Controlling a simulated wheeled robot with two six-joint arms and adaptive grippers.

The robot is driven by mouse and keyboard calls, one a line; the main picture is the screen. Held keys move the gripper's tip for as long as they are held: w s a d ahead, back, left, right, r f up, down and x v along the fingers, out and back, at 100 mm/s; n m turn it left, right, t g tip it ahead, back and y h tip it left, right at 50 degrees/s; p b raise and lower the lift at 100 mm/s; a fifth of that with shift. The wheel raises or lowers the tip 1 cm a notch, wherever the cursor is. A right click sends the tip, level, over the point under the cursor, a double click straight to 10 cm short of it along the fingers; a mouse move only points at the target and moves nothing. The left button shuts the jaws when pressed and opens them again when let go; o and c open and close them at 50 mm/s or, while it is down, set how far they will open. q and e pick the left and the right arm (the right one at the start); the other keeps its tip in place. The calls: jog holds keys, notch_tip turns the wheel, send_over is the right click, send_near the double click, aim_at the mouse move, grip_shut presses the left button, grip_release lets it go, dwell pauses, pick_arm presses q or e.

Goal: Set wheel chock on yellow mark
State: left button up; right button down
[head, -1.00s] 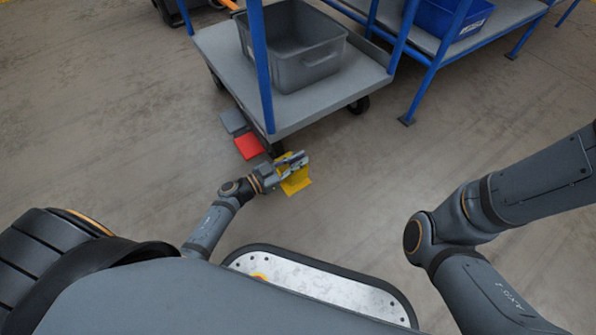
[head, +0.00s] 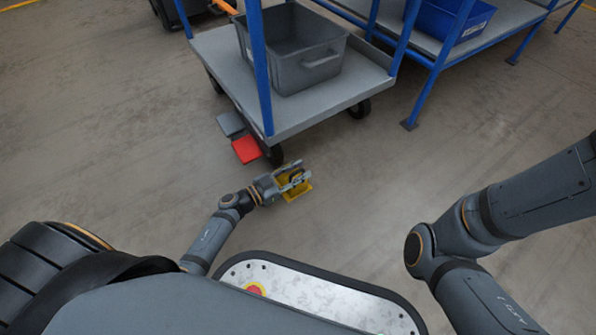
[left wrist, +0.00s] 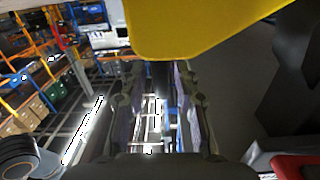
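My left gripper (head: 293,177) is low over the floor in front of the cart, with its fingers apart. Yellow (head: 298,194) shows under and between the fingers in the head view; I cannot separate the wheel chock from the yellow mark there. In the left wrist view a large smooth yellow surface (left wrist: 200,25) fills the top, close beyond the fingertips. Background lights show between the fingers (left wrist: 158,95). The gripper hides part of the yellow. My right arm is at the right, its gripper out of view.
A grey platform cart (head: 300,112) with blue posts carries a grey bin (head: 297,58). Red (head: 246,150) and grey (head: 231,124) pads lie beside its wheel (head: 275,155). A blue-framed rack (head: 438,62) stands at the right. Open floor lies right of the gripper.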

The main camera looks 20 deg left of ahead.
pick_arm(q)
jog(key=shift+s+a+r, duration=0.15)
jog(key=shift+s, duration=0.05)
jog(key=p+v, duration=0.5)
jog(key=v, duration=0.6)
jog(key=shift+s, duration=0.25)
jog(key=shift+a, duration=0.15)
